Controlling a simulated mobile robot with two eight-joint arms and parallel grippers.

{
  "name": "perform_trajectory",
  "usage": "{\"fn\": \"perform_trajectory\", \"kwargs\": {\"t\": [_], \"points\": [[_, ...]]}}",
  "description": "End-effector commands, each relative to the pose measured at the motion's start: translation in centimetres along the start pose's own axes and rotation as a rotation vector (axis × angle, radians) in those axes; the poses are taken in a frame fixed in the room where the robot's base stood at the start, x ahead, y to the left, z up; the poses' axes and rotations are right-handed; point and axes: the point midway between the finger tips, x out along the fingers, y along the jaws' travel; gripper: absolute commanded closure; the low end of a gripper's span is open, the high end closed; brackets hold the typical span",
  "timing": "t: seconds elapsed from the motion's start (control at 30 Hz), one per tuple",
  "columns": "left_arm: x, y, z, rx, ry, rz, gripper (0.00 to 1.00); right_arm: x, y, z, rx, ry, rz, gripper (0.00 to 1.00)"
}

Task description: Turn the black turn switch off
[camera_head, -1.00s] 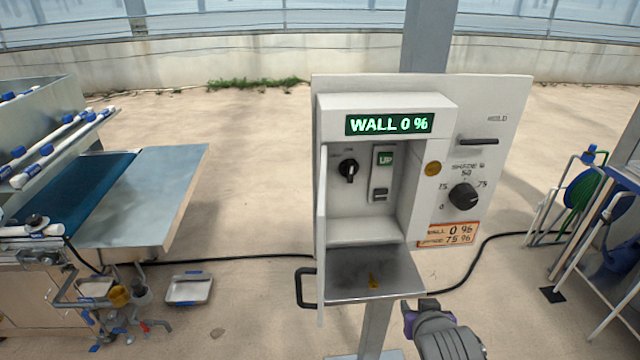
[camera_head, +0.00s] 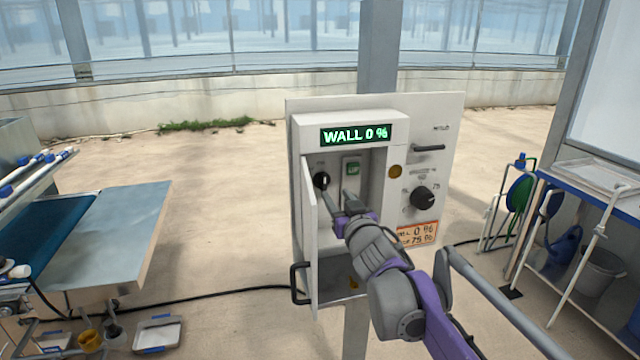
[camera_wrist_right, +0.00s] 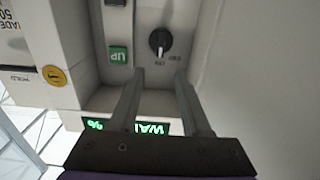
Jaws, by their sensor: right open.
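The black turn switch (camera_head: 322,181) sits on the back wall inside the open control box, left of the green UP sign. It also shows in the right wrist view (camera_wrist_right: 160,41), which looks upside down. Its white mark points at one of two small labels beside it, apparently ON; the lettering is hard to read. My right gripper (camera_head: 345,212) is open and empty inside the box opening, right of and below the switch in the head view. In the wrist view its two fingers (camera_wrist_right: 160,75) are spread and stop short of the knob. My left gripper is out of view.
The display (camera_head: 355,134) above reads WALL 0 %. A rocker switch is mostly hidden behind my right gripper. The open door (camera_head: 309,235) with its black handle bounds the opening on the left. A larger black dial (camera_head: 422,198) is on the panel's right.

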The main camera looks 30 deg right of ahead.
Motion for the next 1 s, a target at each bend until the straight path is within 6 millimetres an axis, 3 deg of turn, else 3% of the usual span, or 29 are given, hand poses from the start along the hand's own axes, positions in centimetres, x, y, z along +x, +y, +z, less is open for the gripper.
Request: {"fn": "perform_trajectory", "kwargs": {"t": [0.3,0.5,0.9,0.93,1.0], "points": [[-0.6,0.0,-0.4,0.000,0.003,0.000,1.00,5.9,-0.1,-0.1,0.001,-0.001,0.000,0.53],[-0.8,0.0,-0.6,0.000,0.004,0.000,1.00,8.4,0.0,0.0,0.000,-0.001,0.000,0.53],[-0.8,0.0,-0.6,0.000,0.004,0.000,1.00,9.2,0.0,0.1,0.001,-0.001,0.001,0.53],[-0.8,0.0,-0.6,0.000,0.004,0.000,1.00,9.2,0.0,0.1,0.001,-0.001,0.001,0.54],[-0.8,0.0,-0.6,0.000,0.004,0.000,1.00,9.2,0.0,0.1,0.001,-0.001,0.001,0.67]]}}
